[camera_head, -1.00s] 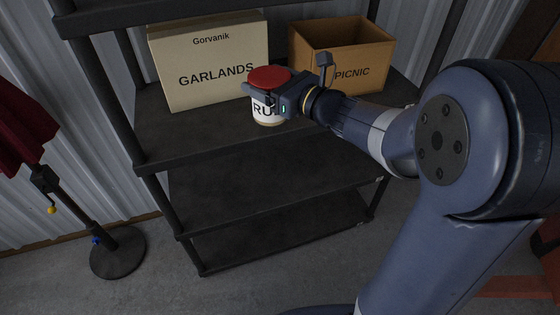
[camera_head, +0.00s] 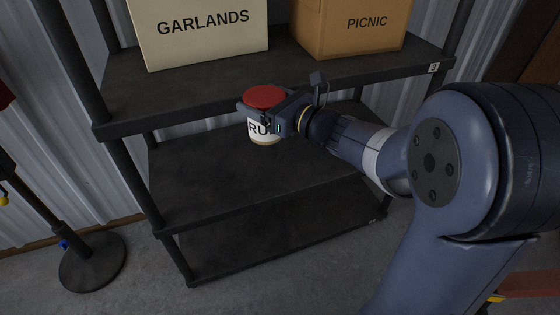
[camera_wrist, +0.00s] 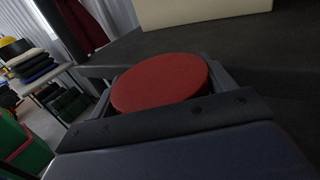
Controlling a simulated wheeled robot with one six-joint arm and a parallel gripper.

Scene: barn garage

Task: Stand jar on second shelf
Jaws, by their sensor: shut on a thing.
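The jar (camera_head: 265,130) is white with dark letters, of which "RU" shows, and a red lid. It is upright in my gripper (camera_head: 264,106), whose fingers are shut around it just below the lid. In the wrist view the red lid (camera_wrist: 160,83) fills the space between the fingers. In the head view the jar overlaps the front edge of the box-bearing shelf (camera_head: 195,92), with the shelf below, likely the second shelf (camera_head: 225,185), behind its lower part. I see no contact between the jar and a shelf. The jar's underside is hidden.
A GARLANDS box (camera_head: 205,30) and a PICNIC box (camera_head: 355,25) stand on the upper shelf. The shelf below looks bare, as does the lowest shelf (camera_head: 270,235). Dark posts bound the rack. A stand with a round base (camera_head: 92,262) is at left.

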